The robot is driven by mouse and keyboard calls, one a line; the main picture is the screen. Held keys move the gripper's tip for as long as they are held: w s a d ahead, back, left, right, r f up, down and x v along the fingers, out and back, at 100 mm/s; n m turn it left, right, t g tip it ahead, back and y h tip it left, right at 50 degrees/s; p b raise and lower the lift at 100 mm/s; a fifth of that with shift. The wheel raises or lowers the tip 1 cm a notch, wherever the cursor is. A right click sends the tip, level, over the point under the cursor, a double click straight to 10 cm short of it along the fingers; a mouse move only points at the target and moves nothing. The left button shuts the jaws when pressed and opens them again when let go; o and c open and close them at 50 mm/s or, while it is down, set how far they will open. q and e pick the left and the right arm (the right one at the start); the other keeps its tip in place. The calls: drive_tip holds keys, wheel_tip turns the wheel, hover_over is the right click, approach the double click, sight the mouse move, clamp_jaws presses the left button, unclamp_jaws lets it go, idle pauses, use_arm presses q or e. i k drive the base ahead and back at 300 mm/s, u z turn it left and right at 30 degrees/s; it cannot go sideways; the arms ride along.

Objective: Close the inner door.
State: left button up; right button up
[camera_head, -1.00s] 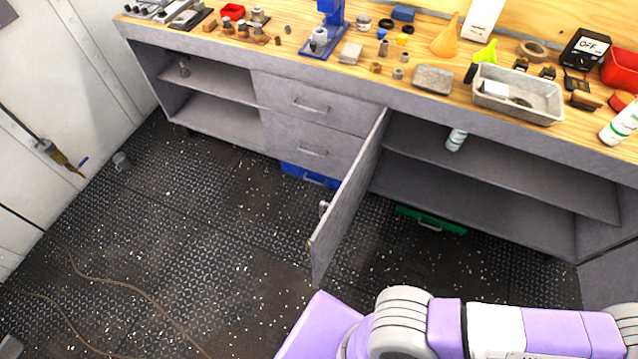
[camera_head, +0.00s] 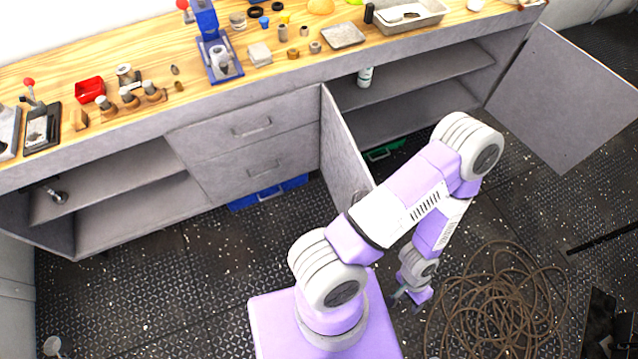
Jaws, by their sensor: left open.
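The inner door (camera_head: 342,150) is a grey panel hinged beside the drawers, in the middle of the workbench. It stands open, sticking out toward me. My left arm passes in front of its lower free edge and hides part of it. My left gripper (camera_head: 406,302) is open and empty, pointing down low over the floor. It is to the right of the door's free edge and apart from it. My right gripper is not in view.
The outer door (camera_head: 565,95) at the right end of the cabinet (camera_head: 430,62) also stands open. A white bottle (camera_head: 365,76) is on the cabinet's shelf. A coiled brown hose (camera_head: 497,305) lies on the floor right of my gripper. The floor left of my arm is mostly clear.

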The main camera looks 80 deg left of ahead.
sight(348, 179)
drive_tip(key=u, duration=2.25)
drive_tip(key=k, duration=1.2)
drive_tip(key=u, duration=0.75)
drive_tip(key=i, duration=1)
drive_tip(key=z, duration=0.45)
